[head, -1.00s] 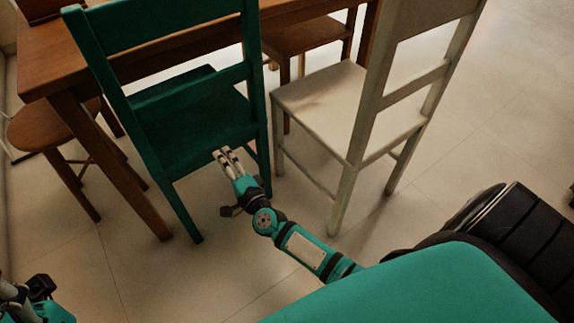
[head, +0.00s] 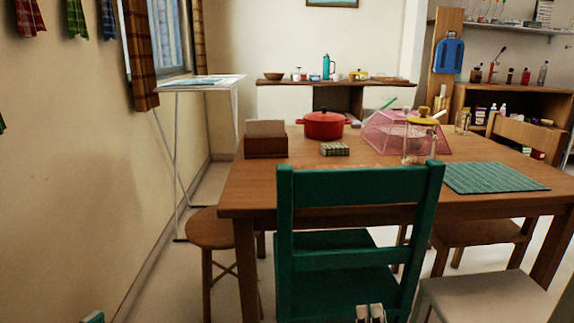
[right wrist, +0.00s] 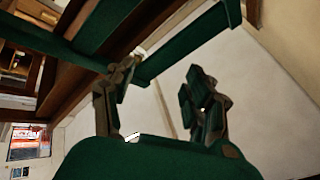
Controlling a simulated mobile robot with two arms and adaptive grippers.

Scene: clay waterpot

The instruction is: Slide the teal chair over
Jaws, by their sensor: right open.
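The teal chair (head: 360,258) stands upright at the near side of the wooden table, its back towards me and its seat partly behind the back slats. My right gripper (head: 370,313) shows only by its fingertips at the bottom edge, in front of the seat area. In the right wrist view my right gripper (right wrist: 162,95) has its fingers spread apart, with pale floor between them. Dark green bars of the teal chair (right wrist: 188,42) cross behind and above the fingers; I cannot tell whether they touch. My left gripper does not show clearly.
The wooden table (head: 255,193) holds a red pot (head: 324,125), a pink mesh cover (head: 380,132) and a green mat (head: 497,177). Floor shows at the left.

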